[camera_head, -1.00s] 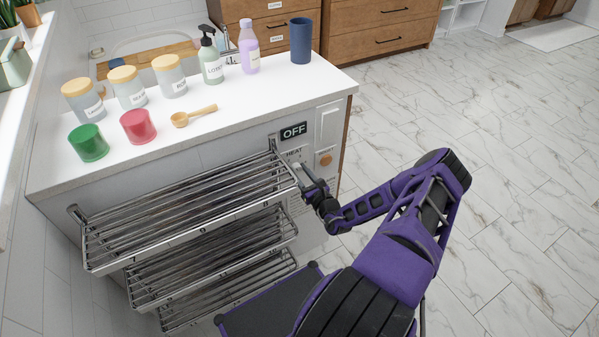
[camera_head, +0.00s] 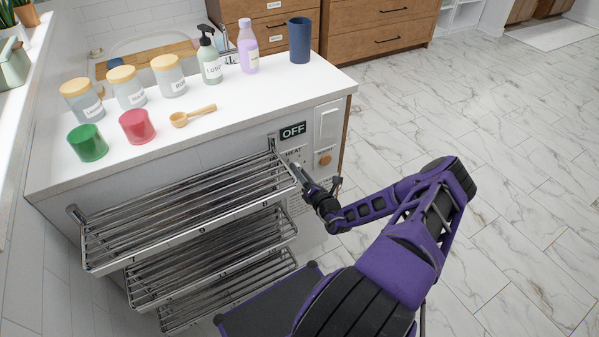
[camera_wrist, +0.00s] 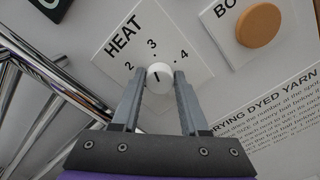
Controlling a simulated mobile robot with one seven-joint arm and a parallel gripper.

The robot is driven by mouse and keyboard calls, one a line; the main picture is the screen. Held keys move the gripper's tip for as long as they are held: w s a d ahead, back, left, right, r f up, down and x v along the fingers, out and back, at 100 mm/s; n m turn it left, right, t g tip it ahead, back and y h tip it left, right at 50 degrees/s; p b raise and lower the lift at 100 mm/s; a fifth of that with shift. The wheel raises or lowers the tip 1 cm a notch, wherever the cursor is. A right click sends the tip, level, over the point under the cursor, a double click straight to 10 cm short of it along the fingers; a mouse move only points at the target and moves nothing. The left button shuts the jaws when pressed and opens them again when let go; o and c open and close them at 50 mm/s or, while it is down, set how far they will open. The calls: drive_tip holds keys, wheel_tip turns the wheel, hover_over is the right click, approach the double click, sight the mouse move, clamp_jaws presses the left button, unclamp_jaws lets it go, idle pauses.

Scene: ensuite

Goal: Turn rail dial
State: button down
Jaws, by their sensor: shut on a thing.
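The rail dial is a small white round knob (camera_wrist: 159,75) with a dark pointer line, on a white plate marked HEAT (camera_wrist: 124,40) with numbers 2, 3 and 4 visible. In the wrist view my gripper (camera_wrist: 159,82) has one finger on each side of the knob, shut on it. In the head view my gripper (camera_head: 296,170) reaches the panel below the OFF display (camera_head: 293,131); the knob is hidden or too small to make out there. The chrome towel rails (camera_head: 190,205) stick out to the left of my gripper.
An orange BOOST button (camera_wrist: 259,25) sits right of the dial; it also shows in the head view (camera_head: 325,159). A printed notice (camera_wrist: 270,115) is below it. Jars, cups, bottles and a wooden scoop stand on the white counter (camera_head: 240,110). The floor at right is clear.

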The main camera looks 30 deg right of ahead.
drive_tip(key=shift+f+m, duration=0.1)
drive_tip(key=shift+m, duration=0.5)
drive_tip(key=shift+c, duration=2.1)
unclamp_jaws()
drive_tip(key=shift+s, duration=0.1)
drive_tip(key=s+a+p, duration=0.1)
drive_tip(key=s, duration=1.6)
drive_tip(key=shift+s, duration=0.15)
